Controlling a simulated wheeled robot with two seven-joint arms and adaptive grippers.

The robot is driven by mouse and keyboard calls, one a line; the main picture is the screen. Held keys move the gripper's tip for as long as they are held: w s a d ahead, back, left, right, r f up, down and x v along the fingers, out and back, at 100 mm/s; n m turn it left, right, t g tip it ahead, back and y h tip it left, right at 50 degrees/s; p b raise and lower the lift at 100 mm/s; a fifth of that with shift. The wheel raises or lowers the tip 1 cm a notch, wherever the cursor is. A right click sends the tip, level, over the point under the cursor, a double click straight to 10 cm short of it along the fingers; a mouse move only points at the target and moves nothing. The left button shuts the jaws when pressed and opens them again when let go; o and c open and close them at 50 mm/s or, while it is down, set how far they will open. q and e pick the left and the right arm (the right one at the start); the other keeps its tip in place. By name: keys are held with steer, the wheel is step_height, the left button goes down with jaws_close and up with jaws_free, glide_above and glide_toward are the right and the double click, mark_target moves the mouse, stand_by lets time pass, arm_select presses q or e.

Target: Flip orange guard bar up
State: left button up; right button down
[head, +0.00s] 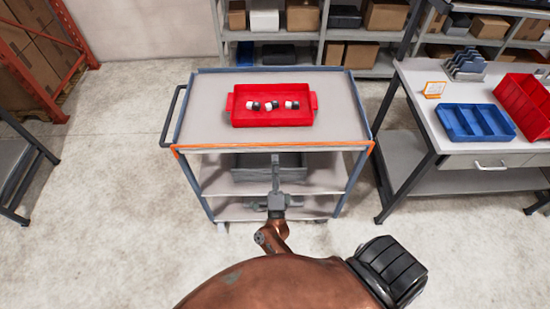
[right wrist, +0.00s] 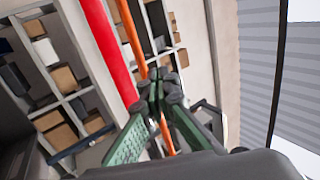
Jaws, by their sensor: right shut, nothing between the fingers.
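The orange guard bar (head: 225,149) runs across the front of the cart, about level with its top edge. In the right wrist view the orange bar (right wrist: 131,35) passes at a slant behind the fingertips. My right gripper (head: 276,160) is in front of the cart at the middle of the bar, its fingers pointing up and just below it. It also shows in the right wrist view (right wrist: 155,85), with the fingers together and nothing between them. I cannot tell whether they touch the bar. My left gripper is out of view.
A red tray (head: 270,118) with several small black and white items stands on the cart top (head: 210,105). A dark bin (head: 245,171) is on a lower shelf. A workbench (head: 425,95) with a blue tray (head: 477,136) stands at right. Floor is clear left of the cart.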

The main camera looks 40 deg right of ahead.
steer(key=v, duration=0.3)
steer(key=shift+s+a+f, duration=0.1)
steer(key=shift+s+a, duration=0.05)
steer(key=shift+s, duration=0.05)
steer(key=shift+w, duration=0.1)
stand_by(0.3)
